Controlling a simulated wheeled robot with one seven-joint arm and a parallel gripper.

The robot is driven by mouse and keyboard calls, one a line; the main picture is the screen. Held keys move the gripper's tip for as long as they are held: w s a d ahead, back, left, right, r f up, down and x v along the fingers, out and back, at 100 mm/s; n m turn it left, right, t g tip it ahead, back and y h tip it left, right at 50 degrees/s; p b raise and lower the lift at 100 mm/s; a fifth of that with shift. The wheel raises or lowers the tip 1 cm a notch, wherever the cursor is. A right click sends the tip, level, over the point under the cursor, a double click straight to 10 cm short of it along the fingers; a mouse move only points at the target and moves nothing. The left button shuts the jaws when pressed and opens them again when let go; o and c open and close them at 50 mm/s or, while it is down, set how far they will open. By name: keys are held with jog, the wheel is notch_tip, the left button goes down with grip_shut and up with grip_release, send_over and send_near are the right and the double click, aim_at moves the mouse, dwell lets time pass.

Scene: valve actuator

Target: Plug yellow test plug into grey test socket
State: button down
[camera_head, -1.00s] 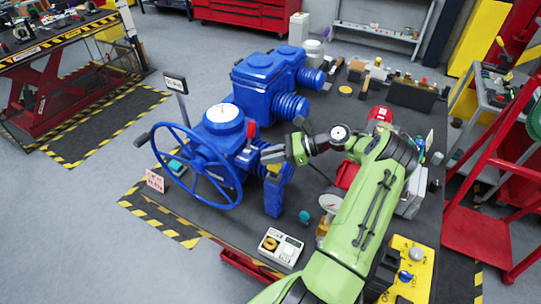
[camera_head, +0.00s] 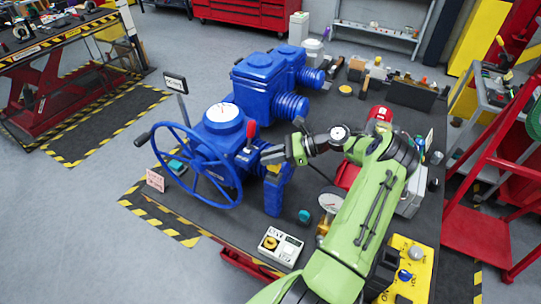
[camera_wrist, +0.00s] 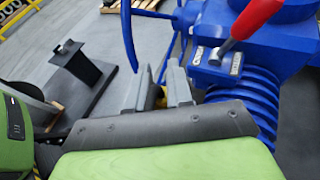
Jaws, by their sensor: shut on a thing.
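My gripper (camera_head: 276,154) is at the right side of the blue valve actuator (camera_head: 222,140), just right of its red lever (camera_head: 251,131). In the wrist view, the grey fingers of my gripper (camera_wrist: 165,88) are shut with a narrow gap between them. A small yellow bit, the yellow test plug (camera_wrist: 173,63), shows at that gap; most of it is hidden by the fingers. A yellow patch also shows just below the gripper in the head view, too small to make out. I cannot make out the grey test socket in either view.
The blue handwheel (camera_head: 197,165) is left of my gripper. A ribbed blue housing (camera_wrist: 240,105) is close on the right in the wrist view.

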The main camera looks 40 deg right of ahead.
jog(key=shift+f, duration=1.2)
jog(key=c, duration=0.9)
grip_release()
jog(key=shift+c, duration=0.2)
jog(key=v, duration=1.5)
jog(key=shift+s+d+r+b, duration=0.15)
jog(key=shift+s+d+b, duration=0.05)
jog(key=shift+s+b, duration=0.1)
